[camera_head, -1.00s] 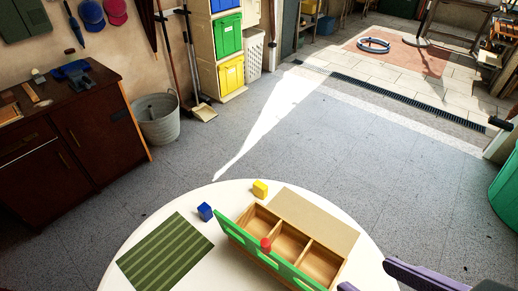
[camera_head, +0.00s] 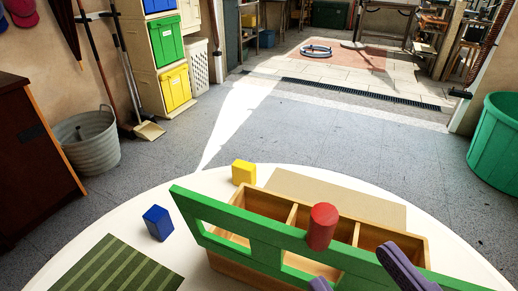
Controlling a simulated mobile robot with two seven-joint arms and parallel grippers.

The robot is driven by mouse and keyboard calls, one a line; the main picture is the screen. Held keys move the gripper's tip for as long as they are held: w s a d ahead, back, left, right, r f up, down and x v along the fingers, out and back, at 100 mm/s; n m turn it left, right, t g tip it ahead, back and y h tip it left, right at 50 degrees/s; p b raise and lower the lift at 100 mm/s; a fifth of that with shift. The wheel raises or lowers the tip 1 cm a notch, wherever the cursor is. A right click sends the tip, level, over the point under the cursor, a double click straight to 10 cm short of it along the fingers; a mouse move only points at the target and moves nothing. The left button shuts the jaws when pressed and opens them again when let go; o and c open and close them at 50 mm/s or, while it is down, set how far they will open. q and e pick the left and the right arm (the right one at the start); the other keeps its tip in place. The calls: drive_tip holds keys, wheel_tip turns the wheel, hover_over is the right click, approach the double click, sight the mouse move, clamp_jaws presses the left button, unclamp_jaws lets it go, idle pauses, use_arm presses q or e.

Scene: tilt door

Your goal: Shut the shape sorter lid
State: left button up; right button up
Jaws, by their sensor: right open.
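The shape sorter is a wooden box (camera_head: 384,236) with compartments on the round white table. Its green lid (camera_head: 222,229) with cut-out holes stands raised along the box's near long side, leaving the compartments open. A red cylinder (camera_head: 322,226) stands upright, overlapping the lid's upper edge in the picture; I cannot tell what it rests on. A blue block (camera_head: 158,223) and a yellow block (camera_head: 243,172) lie on the table outside the box. My right gripper (camera_head: 353,264) is open at the bottom, its purple fingers overlapping the lid; contact is unclear. My left gripper is out of view.
A tan board (camera_head: 350,197) lies flat behind the box. A green striped mat (camera_head: 115,268) lies on the white table (camera_head: 75,237) at the lower left. A green bin (camera_head: 497,145) stands on the floor at the right.

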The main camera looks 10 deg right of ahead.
sight(317, 211)
drive_tip(key=shift+w+r, duration=0.1)
drive_tip(key=shift+w, duration=0.35)
drive_tip(key=x, duration=0.8)
drive_tip(key=shift+w, duration=0.35)
clamp_jaws()
idle(0.6)
